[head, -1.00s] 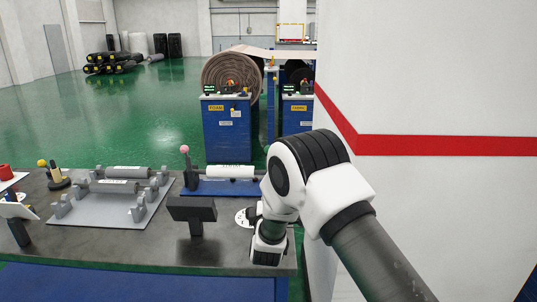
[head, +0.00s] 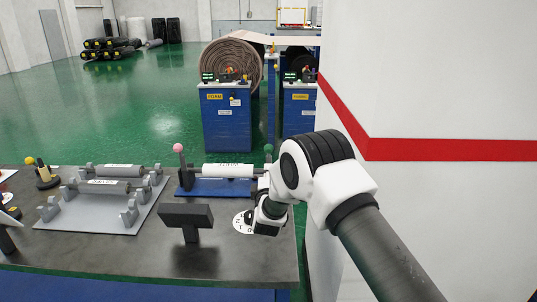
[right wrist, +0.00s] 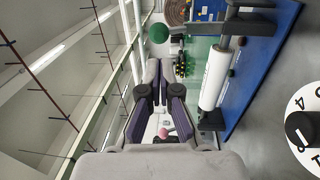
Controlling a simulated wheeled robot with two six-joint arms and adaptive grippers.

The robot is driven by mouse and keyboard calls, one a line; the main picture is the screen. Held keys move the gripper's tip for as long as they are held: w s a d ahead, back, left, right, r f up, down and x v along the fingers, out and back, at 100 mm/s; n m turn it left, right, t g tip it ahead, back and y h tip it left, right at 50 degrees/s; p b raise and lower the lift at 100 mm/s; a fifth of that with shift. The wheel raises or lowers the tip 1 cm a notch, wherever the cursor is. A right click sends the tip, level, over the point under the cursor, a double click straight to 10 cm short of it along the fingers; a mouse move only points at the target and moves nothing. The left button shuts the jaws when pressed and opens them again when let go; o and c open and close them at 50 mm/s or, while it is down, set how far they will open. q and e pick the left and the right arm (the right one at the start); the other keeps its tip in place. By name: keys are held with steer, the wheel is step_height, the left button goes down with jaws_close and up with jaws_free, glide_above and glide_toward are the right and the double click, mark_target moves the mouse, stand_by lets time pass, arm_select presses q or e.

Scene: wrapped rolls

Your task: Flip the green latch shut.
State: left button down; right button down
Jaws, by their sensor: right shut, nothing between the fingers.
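The green latch shows as a green ball knob (head: 268,148) at the right end of the blue roll stand (head: 215,189). Its lever appears to stand upright, its lower part hidden by my right arm in the head view. In the right wrist view the green knob (right wrist: 158,33) lies just beyond the fingertips, with a visible gap in the picture. My right gripper (right wrist: 158,66) is shut and empty; its fingers are mostly hidden in the head view. A white wrapped roll (head: 228,170) lies on the stand. The pink-knobbed lever (head: 178,148) stands upright at the left end.
A white numbered dial (head: 241,222) lies on the dark table near my right wrist. A black T-shaped post (head: 187,215) stands in front of the stand. A grey rack (head: 95,215) with rolls is at left. A white wall with a red stripe (head: 430,150) closes the right side.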

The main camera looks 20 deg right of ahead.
mark_target(269, 152)
steer(key=p+x, duration=0.2)
steer(key=x, duration=0.6)
steer(key=shift+w, duration=0.2)
